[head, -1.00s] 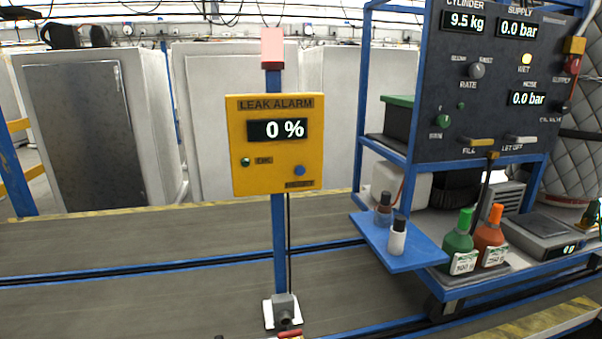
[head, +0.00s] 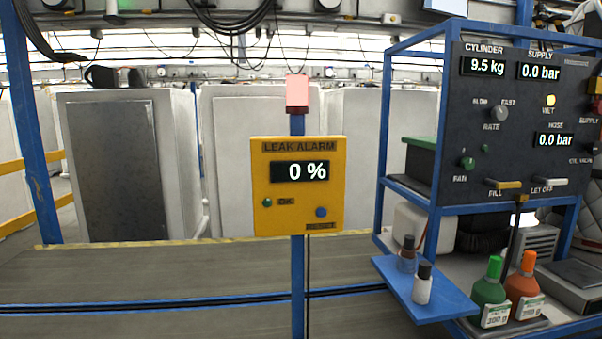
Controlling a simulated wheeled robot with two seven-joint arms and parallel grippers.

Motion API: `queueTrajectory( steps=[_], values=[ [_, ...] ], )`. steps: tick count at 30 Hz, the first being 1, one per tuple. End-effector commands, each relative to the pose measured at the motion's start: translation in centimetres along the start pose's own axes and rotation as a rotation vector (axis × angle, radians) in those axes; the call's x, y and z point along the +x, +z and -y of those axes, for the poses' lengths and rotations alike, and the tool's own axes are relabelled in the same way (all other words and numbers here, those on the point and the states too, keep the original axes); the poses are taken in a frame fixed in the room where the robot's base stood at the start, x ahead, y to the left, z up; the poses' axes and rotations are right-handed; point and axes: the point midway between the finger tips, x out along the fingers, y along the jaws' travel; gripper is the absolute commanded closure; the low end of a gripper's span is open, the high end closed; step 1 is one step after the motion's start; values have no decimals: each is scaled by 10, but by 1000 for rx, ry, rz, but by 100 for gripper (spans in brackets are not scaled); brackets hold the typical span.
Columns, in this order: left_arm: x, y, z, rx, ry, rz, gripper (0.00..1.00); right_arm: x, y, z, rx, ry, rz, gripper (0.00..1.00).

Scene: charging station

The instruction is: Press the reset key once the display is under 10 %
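The yellow leak alarm box (head: 275,222) stands on a blue post in the middle of the head view. Its display (head: 300,171) reads 0 %. The blue round reset key (head: 321,212) sits at the lower right of the box, above the RESET label. A green OK lamp (head: 267,203) is at the lower left. A pale pink lamp (head: 297,92) tops the post. Neither of my grippers shows in the head view, and nothing touches the key.
A blue-framed charging station stands at right with a dark panel (head: 470,130) reading 9.5 kg and 0.0 bar. Its blue side shelf (head: 450,302) holds two small bottles. Green (head: 490,290) and orange (head: 526,285) bottles stand beside it. Room before the alarm box looks clear.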

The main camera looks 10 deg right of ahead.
Motion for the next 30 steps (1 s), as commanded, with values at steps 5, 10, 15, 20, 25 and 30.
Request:
queueTrajectory(
  steps=[5, 10, 15, 20, 25, 30],
  values=[
    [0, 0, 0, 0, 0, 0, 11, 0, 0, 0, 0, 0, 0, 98],
    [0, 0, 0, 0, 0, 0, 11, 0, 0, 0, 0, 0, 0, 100],
    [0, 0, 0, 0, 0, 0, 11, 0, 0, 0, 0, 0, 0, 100],
    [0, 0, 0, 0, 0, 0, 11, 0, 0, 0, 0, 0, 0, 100],
    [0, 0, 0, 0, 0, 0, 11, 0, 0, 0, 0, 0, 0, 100],
    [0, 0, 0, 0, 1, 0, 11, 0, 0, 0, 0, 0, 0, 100]
  ],
)
